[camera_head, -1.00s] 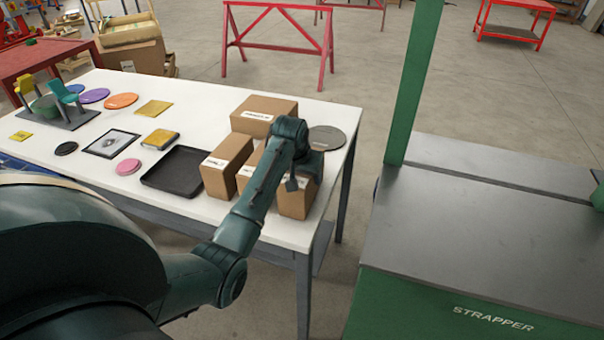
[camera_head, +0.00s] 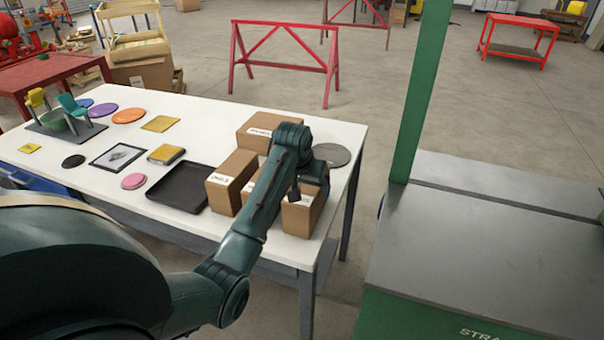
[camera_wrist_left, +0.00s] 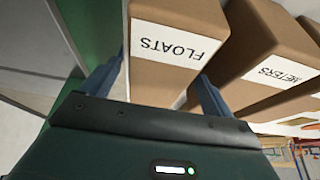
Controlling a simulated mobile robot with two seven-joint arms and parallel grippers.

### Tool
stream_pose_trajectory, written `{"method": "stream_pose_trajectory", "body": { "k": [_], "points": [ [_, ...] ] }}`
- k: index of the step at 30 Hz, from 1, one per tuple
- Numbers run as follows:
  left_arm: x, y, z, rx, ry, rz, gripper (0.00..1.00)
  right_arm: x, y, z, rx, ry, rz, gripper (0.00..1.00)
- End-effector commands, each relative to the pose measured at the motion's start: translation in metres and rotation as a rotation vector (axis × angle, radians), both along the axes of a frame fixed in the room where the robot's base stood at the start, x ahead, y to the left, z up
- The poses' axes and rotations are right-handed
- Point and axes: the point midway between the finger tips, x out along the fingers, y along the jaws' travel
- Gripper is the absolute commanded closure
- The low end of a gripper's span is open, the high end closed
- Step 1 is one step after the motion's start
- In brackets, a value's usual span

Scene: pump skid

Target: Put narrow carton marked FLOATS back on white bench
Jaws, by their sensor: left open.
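The narrow brown carton marked FLOATS (camera_wrist_left: 172,50) has a white label and sits between the fingers of my left gripper (camera_wrist_left: 155,88) in the left wrist view. The fingers are open, one on each side of it; I cannot tell whether they touch it. In the head view it appears to be the rightmost carton (camera_head: 303,215), at the near right end of the white bench (camera_head: 130,190), and seems to stand on it. My left gripper (camera_head: 295,192) is over it there, mostly hidden by my wrist. My right gripper is not in view.
The carton marked METERS (camera_wrist_left: 275,60) stands close beside FLOATS. More cartons (camera_head: 232,180), a black tray (camera_head: 180,187) and a grey disc (camera_head: 332,155) crowd this bench end. A green strapper machine (camera_head: 480,240) with an upright post stands to the right, across a gap.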

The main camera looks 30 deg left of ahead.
Motion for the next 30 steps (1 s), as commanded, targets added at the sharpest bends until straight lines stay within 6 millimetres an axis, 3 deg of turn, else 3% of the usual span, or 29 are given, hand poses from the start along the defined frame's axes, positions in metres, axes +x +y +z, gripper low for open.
{"method": "stream_pose_trajectory", "body": {
  "k": [6,12,30],
  "points": [
    [-0.017,-0.004,0.046,0.001,-0.005,0.000,0.13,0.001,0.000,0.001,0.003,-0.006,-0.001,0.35],
    [-0.028,-0.007,0.072,0.000,-0.002,0.000,0.13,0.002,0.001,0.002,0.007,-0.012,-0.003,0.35],
    [-0.032,-0.008,0.079,0.000,0.000,0.000,0.13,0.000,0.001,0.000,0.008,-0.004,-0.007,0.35]
  ]
}}
